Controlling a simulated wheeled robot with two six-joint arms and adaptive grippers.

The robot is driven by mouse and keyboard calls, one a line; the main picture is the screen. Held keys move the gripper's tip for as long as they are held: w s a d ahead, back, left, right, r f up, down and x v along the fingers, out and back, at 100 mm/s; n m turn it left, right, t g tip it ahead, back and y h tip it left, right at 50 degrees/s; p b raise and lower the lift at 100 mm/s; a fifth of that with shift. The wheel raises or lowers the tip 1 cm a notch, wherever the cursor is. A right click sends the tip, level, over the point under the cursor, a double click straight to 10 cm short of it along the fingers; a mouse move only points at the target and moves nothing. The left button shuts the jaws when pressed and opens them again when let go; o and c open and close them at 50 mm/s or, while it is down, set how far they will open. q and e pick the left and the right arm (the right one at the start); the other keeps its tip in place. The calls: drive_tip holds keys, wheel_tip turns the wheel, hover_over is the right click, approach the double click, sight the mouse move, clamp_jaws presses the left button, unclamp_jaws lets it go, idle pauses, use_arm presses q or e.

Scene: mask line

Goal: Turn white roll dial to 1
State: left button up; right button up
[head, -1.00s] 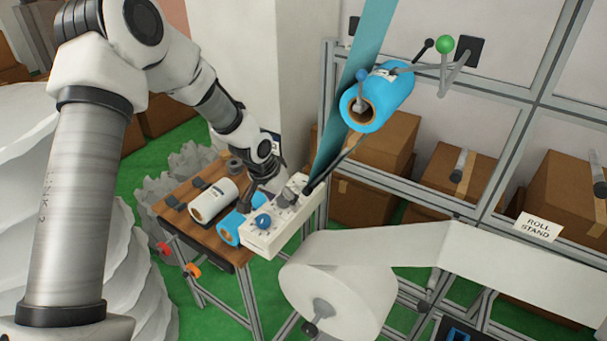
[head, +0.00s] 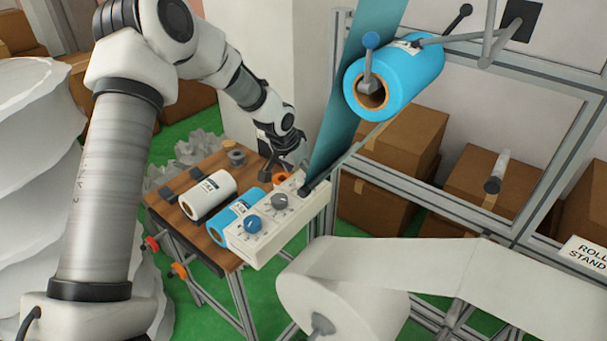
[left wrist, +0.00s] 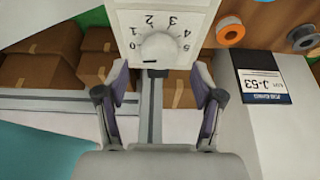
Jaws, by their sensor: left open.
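The white dial (left wrist: 158,47) is on the white control box (left wrist: 130,12) in the left wrist view, ringed by numbers 0 to 5. A short dark mark shows at its lower edge, on the 0 side; I cannot tell which number it means. In the head view the control box (head: 262,252) carries a blue dial (head: 253,224) and a grey dial (head: 279,201); I cannot make out the white dial there. My left gripper (head: 282,168) is by the box's far end, and in its wrist view (left wrist: 158,88) its fingers are open, apart and empty, below the dial. My right gripper is out of view.
A white roll (head: 208,196), a blue roll (head: 233,216) and an orange ring (head: 281,178) are on the wooden table (head: 215,160). A blue roll (head: 410,75) with teal film hangs right of my arm. A large white roll (head: 335,300) is in front.

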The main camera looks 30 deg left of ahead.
sight(303, 182)
use_arm(q)
drive_tip(key=shift+x, duration=1.4)
drive_tip(key=c, duration=1.1)
